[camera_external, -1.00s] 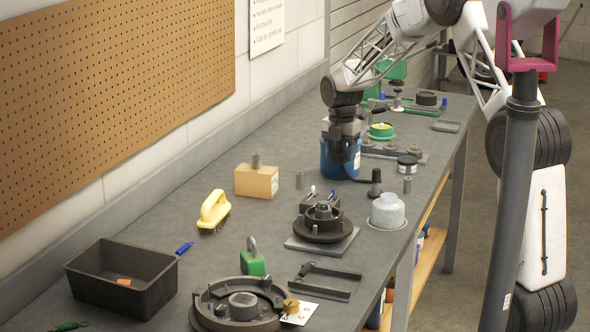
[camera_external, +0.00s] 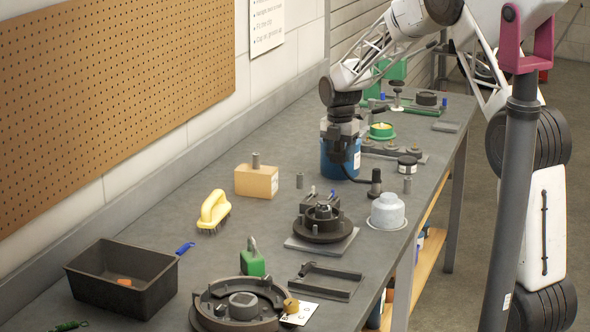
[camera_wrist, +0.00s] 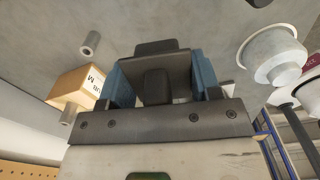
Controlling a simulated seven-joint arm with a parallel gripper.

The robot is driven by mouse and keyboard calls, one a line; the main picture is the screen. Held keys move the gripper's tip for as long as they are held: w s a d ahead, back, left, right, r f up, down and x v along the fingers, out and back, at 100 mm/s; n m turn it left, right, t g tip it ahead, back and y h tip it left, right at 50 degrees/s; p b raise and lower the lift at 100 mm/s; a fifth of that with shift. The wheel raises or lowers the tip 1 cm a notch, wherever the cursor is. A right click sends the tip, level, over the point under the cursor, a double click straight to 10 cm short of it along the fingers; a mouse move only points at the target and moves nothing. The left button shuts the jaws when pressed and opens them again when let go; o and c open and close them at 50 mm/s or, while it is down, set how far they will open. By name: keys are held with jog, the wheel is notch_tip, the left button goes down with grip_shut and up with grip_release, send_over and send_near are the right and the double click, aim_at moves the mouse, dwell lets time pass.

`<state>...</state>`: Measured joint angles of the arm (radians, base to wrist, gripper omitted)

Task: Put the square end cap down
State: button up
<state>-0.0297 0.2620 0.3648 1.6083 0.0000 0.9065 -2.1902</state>
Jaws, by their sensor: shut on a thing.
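In the wrist view my gripper (camera_wrist: 160,88) is shut on a dark, squarish piece, which I take to be the square end cap (camera_wrist: 155,47). In the external view the held piece does not stand out from the dark gripper. I cannot tell how far it is above the bench.
Bare bench (camera_external: 265,215) lies between brush and assembly.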

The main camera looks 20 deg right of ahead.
jog(key=s+a+n, duration=0.2)
jog(key=s+a, duration=0.5)
jog(key=a, duration=0.4)
jog(key=s+a+n, duration=0.2)
jog(key=s+a, duration=0.6)
jog(key=a, duration=0.3)
jog(key=s+a+n, duration=0.2)
jog(key=s+a, duration=0.5)
jog(key=a, duration=0.4)
jog(key=shift+s+a+r, duration=0.15)
jog(key=shift+s+a, duration=0.05)
jog(key=shift+s, duration=0.05)
jog(key=shift+f, duration=3.15)
jog(key=shift+f, duration=1.85)
jog(key=shift+f, duration=0.15)
jog(key=o, duration=0.9)
